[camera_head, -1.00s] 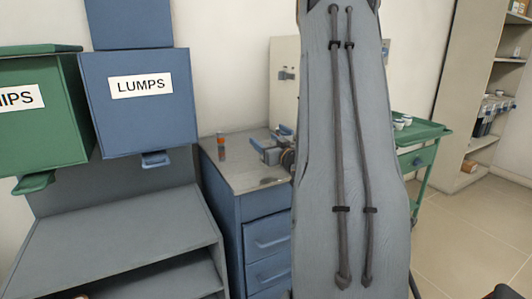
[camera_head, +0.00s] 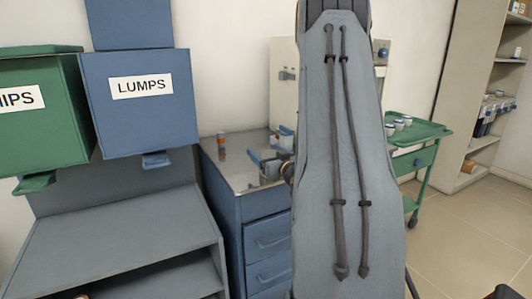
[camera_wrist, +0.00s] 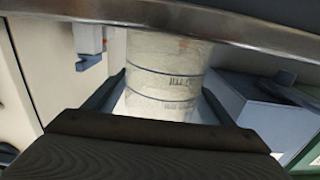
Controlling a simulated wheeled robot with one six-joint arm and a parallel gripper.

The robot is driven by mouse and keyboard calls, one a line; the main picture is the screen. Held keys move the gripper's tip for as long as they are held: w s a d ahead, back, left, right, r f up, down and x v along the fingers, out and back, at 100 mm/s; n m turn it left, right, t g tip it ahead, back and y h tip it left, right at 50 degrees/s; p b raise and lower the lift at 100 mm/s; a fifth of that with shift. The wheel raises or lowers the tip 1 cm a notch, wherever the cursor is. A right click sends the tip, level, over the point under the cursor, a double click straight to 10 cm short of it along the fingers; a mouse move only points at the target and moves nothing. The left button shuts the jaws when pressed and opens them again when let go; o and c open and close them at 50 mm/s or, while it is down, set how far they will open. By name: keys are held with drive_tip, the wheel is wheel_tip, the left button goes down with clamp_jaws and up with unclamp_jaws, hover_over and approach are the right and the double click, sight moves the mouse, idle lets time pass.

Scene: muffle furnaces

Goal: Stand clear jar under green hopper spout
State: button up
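A clear jar (camera_wrist: 163,75) with dark ring lines and small print stands out in the middle of the wrist view. Its ends are hidden by a grey metal bar above and a dark ribbed part below. Blue-grey fingers of my gripper (camera_wrist: 163,103) lie on both sides of the jar; I cannot tell whether they touch it. In the head view my gripper (camera_head: 264,164) is low over the metal-topped bench, partly hidden by my arm. The green hopper (camera_head: 45,120) is at the left edge, with its green spout (camera_head: 35,183) below it.
A blue hopper marked LUMPS (camera_head: 150,120) hangs right of the green one. A grey stand (camera_head: 110,245) is below both, its top bare. An orange-banded small bottle (camera_head: 221,146) is on the blue drawer bench (camera_head: 225,175). A green cart (camera_head: 425,135) stands at right.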

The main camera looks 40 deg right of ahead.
drive_tip(key=v, duration=0.4)
drive_tip(key=d+v, duration=0.1)
drive_tip(key=v, duration=0.2)
drive_tip(key=shift+s+r+b, duration=0.2)
drive_tip(key=shift+b, duration=0.15)
drive_tip(key=shift+o, duration=0.3)
drive_tip(key=shift+v, duration=0.85)
drive_tip(key=shift+s+r, duration=0.1)
drive_tip(key=shift+s, duration=0.15)
drive_tip(key=shift+d+p, duration=0.1)
drive_tip(key=shift+p, duration=0.2)
drive_tip(key=p, duration=0.6)
drive_tip(key=shift+s, duration=0.2)
